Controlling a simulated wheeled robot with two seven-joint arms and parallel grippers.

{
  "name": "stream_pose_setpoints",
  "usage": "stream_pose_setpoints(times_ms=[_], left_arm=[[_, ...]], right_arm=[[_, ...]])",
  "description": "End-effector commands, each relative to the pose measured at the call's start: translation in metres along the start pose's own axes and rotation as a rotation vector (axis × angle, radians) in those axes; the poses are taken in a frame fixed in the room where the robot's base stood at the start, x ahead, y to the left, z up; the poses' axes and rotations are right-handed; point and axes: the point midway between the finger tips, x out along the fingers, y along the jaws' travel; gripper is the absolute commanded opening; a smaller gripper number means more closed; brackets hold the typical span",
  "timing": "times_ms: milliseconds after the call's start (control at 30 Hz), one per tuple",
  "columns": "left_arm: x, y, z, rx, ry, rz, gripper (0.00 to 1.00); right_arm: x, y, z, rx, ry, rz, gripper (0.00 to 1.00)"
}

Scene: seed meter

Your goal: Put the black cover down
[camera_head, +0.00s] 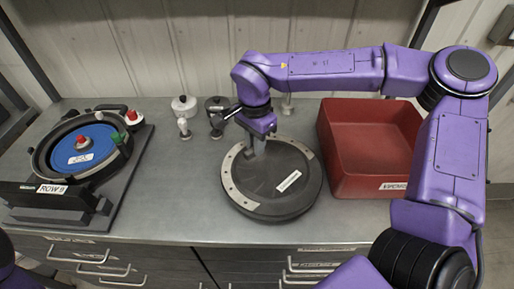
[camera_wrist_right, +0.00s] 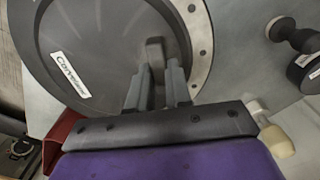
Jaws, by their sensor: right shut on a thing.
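The black cover (camera_head: 268,190) is a round, dark disc with a grey metal arc strip along one side and a white label. It is at the middle of the counter in the head view, and I cannot tell whether it touches the surface. It fills much of the right wrist view (camera_wrist_right: 110,50). My right gripper (camera_head: 258,142) is at the cover's far side. In the wrist view its two fingers (camera_wrist_right: 160,85) are shut on a small grey tab on the cover. My left gripper is not in view; only a bit of my left arm shows at the lower left.
A seed meter with a blue disc (camera_head: 90,150) and a "ROW 9" label stands at the left. A red bin (camera_head: 372,190) stands close to the cover's right. Small white and black knobbed pieces (camera_head: 183,105) stand behind. Bare counter (camera_head: 185,185) lies between meter and cover.

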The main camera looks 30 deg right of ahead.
Motion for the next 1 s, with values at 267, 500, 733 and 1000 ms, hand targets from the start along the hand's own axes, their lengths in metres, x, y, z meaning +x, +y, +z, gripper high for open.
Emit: stream_pose_setpoints(times_ms=[267,500,733,1000], left_arm=[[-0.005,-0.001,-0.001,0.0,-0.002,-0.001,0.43],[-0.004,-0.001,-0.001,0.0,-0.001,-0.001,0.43],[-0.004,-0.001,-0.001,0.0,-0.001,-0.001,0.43],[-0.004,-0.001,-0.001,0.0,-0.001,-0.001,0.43]], right_arm=[[0.037,0.001,-0.009,-0.002,-0.002,0.001,0.0],[0.041,-0.002,-0.009,-0.001,-0.001,-0.002,0.0],[0.042,-0.001,-0.009,0.0,-0.002,-0.001,0.44],[0.036,-0.002,-0.009,0.0,-0.001,-0.003,0.44]])
